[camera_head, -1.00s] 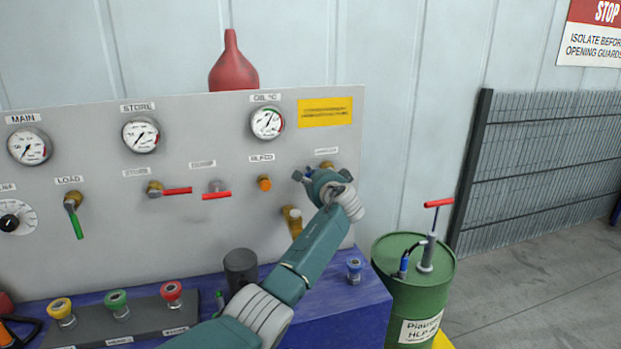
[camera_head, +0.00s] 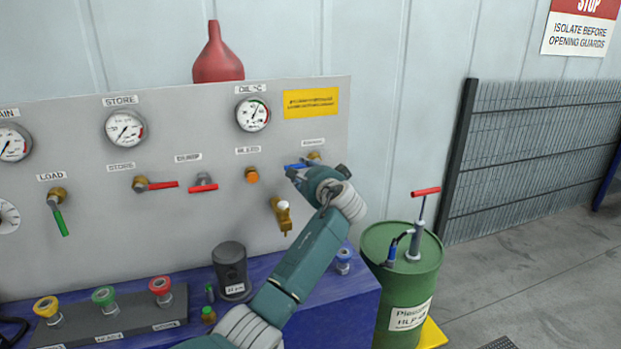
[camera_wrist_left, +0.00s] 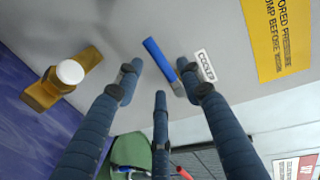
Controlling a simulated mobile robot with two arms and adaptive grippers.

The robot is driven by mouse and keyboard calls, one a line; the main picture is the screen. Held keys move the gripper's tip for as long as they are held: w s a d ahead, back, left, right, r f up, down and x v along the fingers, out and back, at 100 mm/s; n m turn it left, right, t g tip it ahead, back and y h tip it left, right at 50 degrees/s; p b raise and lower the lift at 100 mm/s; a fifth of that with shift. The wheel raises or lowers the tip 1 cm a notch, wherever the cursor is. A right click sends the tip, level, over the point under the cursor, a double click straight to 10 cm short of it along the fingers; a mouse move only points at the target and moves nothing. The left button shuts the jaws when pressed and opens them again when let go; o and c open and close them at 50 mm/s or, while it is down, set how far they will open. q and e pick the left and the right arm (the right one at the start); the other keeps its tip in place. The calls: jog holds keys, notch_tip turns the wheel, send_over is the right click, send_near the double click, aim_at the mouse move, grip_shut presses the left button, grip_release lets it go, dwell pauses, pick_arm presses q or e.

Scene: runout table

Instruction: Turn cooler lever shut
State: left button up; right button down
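The blue cooler lever (camera_head: 294,167) sits on a brass valve (camera_head: 314,156) at the panel's right side, pointing left. In the left wrist view the blue lever (camera_wrist_left: 158,62) stands near the COOLER label (camera_wrist_left: 206,66). My left gripper (camera_head: 315,175) is at the lever, just below it in the head view. Its fingers (camera_wrist_left: 158,76) are spread, and the lever lies in the gap between the two upper fingertips. I cannot tell whether a finger touches it. The hand hides part of the lever's surroundings in the head view. My right gripper is not in view.
A brass tap with a white cap (camera_head: 282,212) is left of my forearm. An orange bleed knob (camera_head: 252,175) and red levers (camera_head: 203,187) are further left. A green drum (camera_head: 400,300) with a pump stands right of the blue bench. A black cylinder (camera_head: 231,271) stands on the bench.

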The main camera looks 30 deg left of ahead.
pick_arm(q)
jog(key=v, duration=0.5)
jog(key=shift+s+d+r, duration=0.1)
jog(key=shift+s+d, duration=0.15)
